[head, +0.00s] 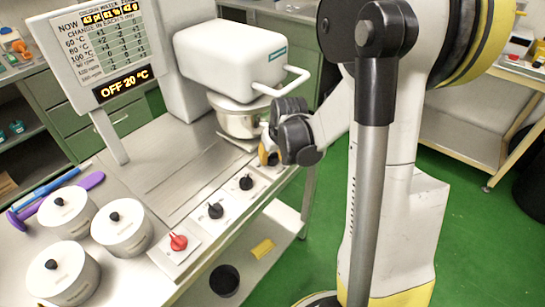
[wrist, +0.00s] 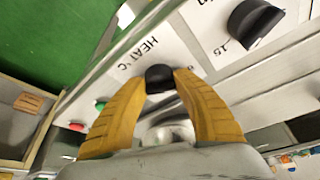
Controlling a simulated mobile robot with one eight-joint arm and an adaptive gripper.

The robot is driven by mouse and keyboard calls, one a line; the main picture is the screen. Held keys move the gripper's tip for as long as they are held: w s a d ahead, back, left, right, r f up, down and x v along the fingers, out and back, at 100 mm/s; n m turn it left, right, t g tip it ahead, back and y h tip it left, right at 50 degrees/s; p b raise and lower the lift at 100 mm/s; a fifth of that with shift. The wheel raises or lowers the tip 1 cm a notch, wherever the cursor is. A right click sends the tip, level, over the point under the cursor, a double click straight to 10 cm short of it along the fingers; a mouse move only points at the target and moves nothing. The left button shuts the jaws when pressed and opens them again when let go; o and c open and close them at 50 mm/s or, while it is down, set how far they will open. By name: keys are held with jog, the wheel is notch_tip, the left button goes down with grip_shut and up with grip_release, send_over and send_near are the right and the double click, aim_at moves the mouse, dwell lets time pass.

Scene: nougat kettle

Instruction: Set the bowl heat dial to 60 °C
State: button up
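The heat dial (wrist: 160,78) is a small black knob on a white plate printed "HEAT °C" in the wrist view. My gripper (wrist: 161,80) has its two yellow fingers on either side of the knob, and the tips appear to touch it. In the head view my gripper (head: 268,157) is at the far end of the dial row, beside the steel bowl (head: 240,122), and hides the heat dial. The dial's pointer and scale numbers cannot be read. The display board (head: 105,50) shows "OFF 20 °C" on its lower line.
Two black dials (head: 215,210) (head: 245,182) and a red knob (head: 178,242) line the bench edge. The white mixer (head: 230,55) stands over the bowl. Several white lidded pots (head: 122,232) and a purple spatula (head: 88,183) are at left.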

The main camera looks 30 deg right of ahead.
jog(key=o, duration=0.4)
jog(key=shift+o, duration=0.2)
jog(key=v, duration=1.2)
jog(key=shift+a, duration=0.1)
jog(key=s+a+r+n+t, duration=0.1)
jog(key=s+a+r, duration=0.3)
jog(key=s+a, duration=0.9)
jog(key=shift+a+n+t+y, duration=0.3)
jog(key=shift+a+n+t, duration=0.1)
jog(key=shift+a+t, duration=0.5)
